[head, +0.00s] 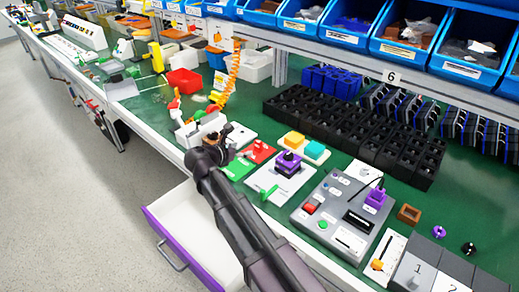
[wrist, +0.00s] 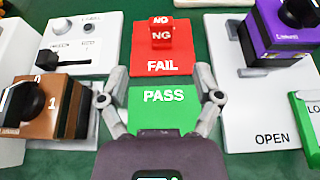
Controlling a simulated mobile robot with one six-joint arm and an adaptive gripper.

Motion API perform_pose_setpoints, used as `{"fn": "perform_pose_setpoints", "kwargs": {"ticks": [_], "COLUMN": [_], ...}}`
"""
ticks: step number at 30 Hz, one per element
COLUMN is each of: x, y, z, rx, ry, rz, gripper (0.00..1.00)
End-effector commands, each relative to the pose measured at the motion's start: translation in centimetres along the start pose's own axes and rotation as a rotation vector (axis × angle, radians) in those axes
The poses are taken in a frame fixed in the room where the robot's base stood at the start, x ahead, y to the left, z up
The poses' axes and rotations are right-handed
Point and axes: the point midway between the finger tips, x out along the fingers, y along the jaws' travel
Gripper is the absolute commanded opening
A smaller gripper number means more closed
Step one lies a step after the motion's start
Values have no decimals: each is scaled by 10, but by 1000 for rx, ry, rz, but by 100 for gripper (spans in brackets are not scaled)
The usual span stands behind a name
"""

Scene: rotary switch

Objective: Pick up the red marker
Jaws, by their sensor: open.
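The red marker (wrist: 162,38), a small red block lettered NG, stands on the red FAIL field (wrist: 162,67) in the wrist view. The green PASS field (wrist: 163,98) lies just below it in the picture. My gripper (wrist: 160,72) is open and empty, its fingers on either side of the line between the two fields. The marker is beyond the fingertips, roughly centred between them, and not touched. In the head view the red field (head: 259,152) shows beside my gripper, but the marker is too small there to make out clearly.
A brown box with a black knob (wrist: 48,105) stands close on the left. A purple box (wrist: 278,38) on a white plate marked OPEN (wrist: 270,138) stands on the right. In the head view a grey control box (head: 340,212) is further right, and a drawer (head: 185,228) is open below.

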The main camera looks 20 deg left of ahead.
Motion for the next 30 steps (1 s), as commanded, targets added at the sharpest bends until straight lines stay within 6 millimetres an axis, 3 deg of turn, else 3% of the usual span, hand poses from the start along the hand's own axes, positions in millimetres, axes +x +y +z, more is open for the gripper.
{"fn": "perform_pose_setpoints", "kwargs": {"ticks": [3, 9, 23, 30], "x": [21, 41, 47, 64], "y": [0, 0, -1, -1], "z": [-3, -1, 0, -1], "rx": [2, 1, 1, 2], "ry": [0, 0, 0, 0], "rz": [-2, -1, -1, -2], "gripper": [83, 83, 83, 83]}}
